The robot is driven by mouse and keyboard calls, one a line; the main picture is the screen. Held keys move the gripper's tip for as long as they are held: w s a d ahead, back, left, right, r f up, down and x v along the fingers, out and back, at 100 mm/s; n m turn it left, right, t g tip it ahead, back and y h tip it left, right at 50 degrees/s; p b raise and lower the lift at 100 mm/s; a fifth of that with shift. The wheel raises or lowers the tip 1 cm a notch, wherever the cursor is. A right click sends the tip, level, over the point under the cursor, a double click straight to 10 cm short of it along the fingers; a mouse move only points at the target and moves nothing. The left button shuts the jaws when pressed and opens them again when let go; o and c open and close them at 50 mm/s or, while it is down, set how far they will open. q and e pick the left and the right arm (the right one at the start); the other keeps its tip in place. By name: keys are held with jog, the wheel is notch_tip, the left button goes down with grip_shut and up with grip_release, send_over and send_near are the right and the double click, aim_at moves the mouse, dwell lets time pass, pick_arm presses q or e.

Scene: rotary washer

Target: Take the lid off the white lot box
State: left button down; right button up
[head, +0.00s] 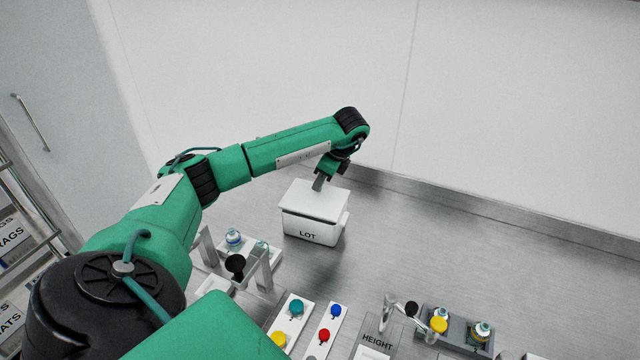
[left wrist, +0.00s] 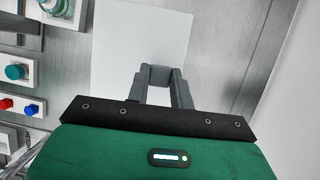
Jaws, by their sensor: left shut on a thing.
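The white lot box (head: 312,231), marked LOT, stands on the steel worktop in the head view. Its flat white lid (head: 316,201) is over it, with a dark gap along the front edge, so it looks slightly raised or tilted; whether its back edge touches the box I cannot tell. The lid also shows in the left wrist view (left wrist: 135,40) as a pale panel under the fingers. My left gripper (head: 319,184) points down at the lid's top and is shut on the lid's grip. In the left wrist view its fingers (left wrist: 160,74) are close together. My right gripper is not in view.
Bottles (head: 234,238) and a lever with a black knob (head: 236,264) stand left in front of the box. Button panels (head: 323,336) and a bottle rack (head: 455,328) line the front. The worktop (head: 430,235) right of the box is clear; a wall rises behind.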

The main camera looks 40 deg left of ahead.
pick_arm(q)
notch_tip(320, 180, up, 3)
jog(key=shift+r+b, duration=0.1)
jog(key=shift+b, duration=0.35)
notch_tip(320, 180, up, 15)
jog(key=p, duration=0.3)
